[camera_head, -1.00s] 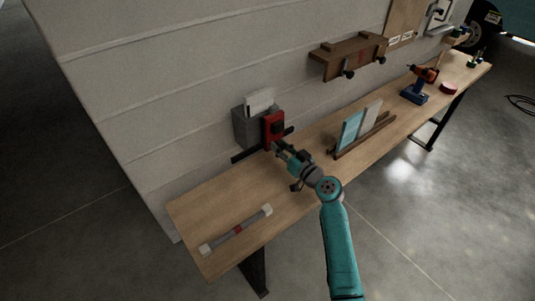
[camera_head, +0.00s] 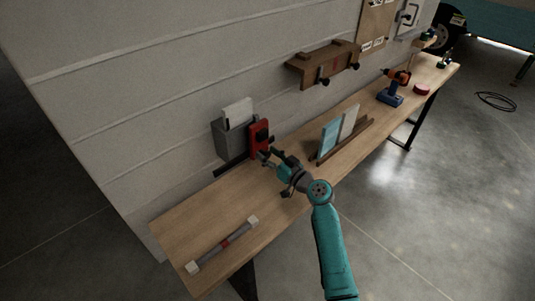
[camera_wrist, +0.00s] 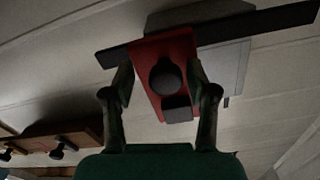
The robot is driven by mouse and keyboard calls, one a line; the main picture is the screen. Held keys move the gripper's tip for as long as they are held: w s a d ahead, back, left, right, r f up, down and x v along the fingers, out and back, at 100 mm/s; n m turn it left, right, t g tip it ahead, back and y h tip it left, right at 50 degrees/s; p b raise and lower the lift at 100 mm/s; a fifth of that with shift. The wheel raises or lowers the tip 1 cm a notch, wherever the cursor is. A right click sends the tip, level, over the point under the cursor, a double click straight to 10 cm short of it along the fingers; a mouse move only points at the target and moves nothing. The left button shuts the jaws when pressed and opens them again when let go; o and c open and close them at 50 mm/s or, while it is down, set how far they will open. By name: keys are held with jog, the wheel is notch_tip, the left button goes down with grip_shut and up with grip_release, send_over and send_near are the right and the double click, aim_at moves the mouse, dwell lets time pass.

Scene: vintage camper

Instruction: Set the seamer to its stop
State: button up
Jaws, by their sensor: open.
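The seamer appears to be the red block (camera_head: 260,140) with a black knob, set on a dark horizontal rail (camera_head: 231,167) in front of a grey box (camera_head: 232,141) by the wall. In the wrist view the red block (camera_wrist: 178,48) fills the middle, with its round black knob (camera_wrist: 166,77) and a smaller dark block (camera_wrist: 177,108) by it. The rail (camera_wrist: 262,24) runs out past both sides of the block. My gripper (camera_wrist: 160,72) is open, with one finger on each side of the red block and knob. I cannot tell whether either finger touches. No separate stop is distinguishable.
A wooden wall rack (camera_head: 323,64) with dark knobs hangs to the right. Teal and grey panels (camera_head: 329,137) stand in a wooden holder on the bench (camera_head: 185,225). A grey bar (camera_head: 222,245) with pale ends lies front left. A drill (camera_head: 391,88) stands farther right.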

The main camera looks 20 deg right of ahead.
jog(key=v, duration=1.1)
jog(key=shift+s, duration=0.2)
jog(key=s+a+f+m+g+h, duration=0.1)
jog(key=s+a+f+h, duration=0.2)
jog(key=s, duration=0.4)
jog(key=s+a+f+m+g+h, duration=0.1)
jog(key=s+a+f, duration=0.2)
jog(key=s+f, duration=0.4)
jog(key=s+a+f+m+g+h, duration=0.1)
jog(key=s+a+f+m, duration=0.15)
jog(key=s, duration=0.55)
jog(key=s+a+r+n, duration=0.1)
jog(key=s+r, duration=0.5)
jog(key=s, duration=0.6)
jog(key=s+a+r+n, duration=0.2)
jog(key=s+r, duration=0.4)
jog(key=s, duration=0.5)
jog(key=shift+s+a+r+t+h, duration=0.2)
jog(key=shift+s+a+t+h, duration=0.15)
jog(key=shift+a, duration=0.15)
